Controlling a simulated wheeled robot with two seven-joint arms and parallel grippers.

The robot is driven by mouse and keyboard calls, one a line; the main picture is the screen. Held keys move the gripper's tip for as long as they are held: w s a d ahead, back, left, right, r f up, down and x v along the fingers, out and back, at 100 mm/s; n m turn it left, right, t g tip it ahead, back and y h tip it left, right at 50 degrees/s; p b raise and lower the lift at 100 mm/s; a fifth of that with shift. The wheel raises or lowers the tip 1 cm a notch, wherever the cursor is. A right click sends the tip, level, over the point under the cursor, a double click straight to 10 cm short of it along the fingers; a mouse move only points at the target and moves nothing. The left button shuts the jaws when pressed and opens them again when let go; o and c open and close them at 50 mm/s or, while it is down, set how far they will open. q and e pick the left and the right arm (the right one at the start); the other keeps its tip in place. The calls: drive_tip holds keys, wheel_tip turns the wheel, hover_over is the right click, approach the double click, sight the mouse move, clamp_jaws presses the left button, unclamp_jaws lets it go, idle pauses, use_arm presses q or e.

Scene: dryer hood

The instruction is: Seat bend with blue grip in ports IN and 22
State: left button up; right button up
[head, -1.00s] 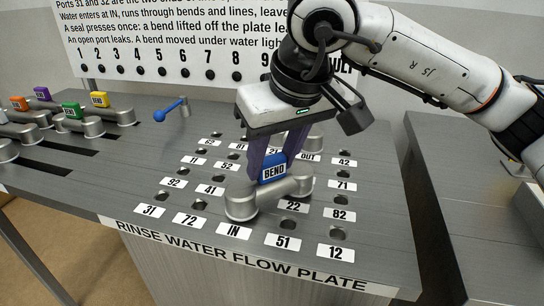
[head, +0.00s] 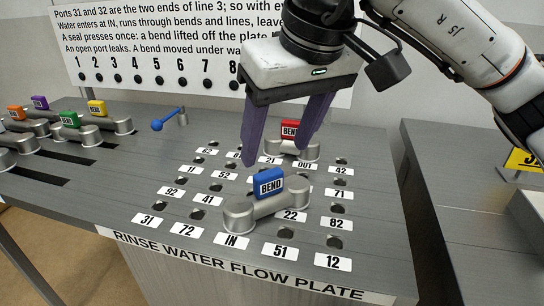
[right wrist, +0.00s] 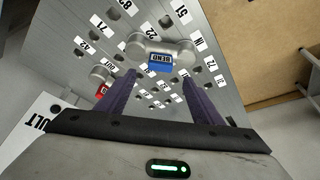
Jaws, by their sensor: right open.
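The bend with the blue grip (head: 268,200) sits on the flow plate (head: 150,235), one end by the IN label (head: 231,241) and the other by the 22 label (head: 291,216). Both ends look flush on the plate, covering their ports. My right gripper (head: 275,150) is open and empty, above and behind the blue grip, with its purple fingers apart. In the right wrist view the blue grip (right wrist: 159,62) shows beyond the open fingers. My left gripper is not in view.
A bend with a red grip (head: 290,140) sits behind, by labels 21 and OUT. Bends with orange, purple, green and yellow grips (head: 97,107) stand in slots at the left. A blue-handled lever (head: 165,122) stands behind the ports. Front ports 31, 72, 51 and 12 are uncovered.

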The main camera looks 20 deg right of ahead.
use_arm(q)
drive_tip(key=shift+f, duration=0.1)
use_arm(e)
drive_tip(key=v, duration=0.3)
use_arm(q)
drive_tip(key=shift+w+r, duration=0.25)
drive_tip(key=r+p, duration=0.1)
drive_tip(key=p, duration=0.1)
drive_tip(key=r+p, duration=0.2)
drive_tip(key=p, duration=0.1)
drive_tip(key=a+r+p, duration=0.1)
drive_tip(key=p, duration=0.1)
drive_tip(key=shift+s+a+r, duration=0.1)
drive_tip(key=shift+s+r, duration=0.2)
use_arm(e)
wheel_tip(320, 180, up, 8)
drive_tip(key=shift+w, duration=0.1)
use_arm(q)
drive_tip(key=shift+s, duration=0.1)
use_arm(e)
drive_tip(key=shift+f, duration=0.1)
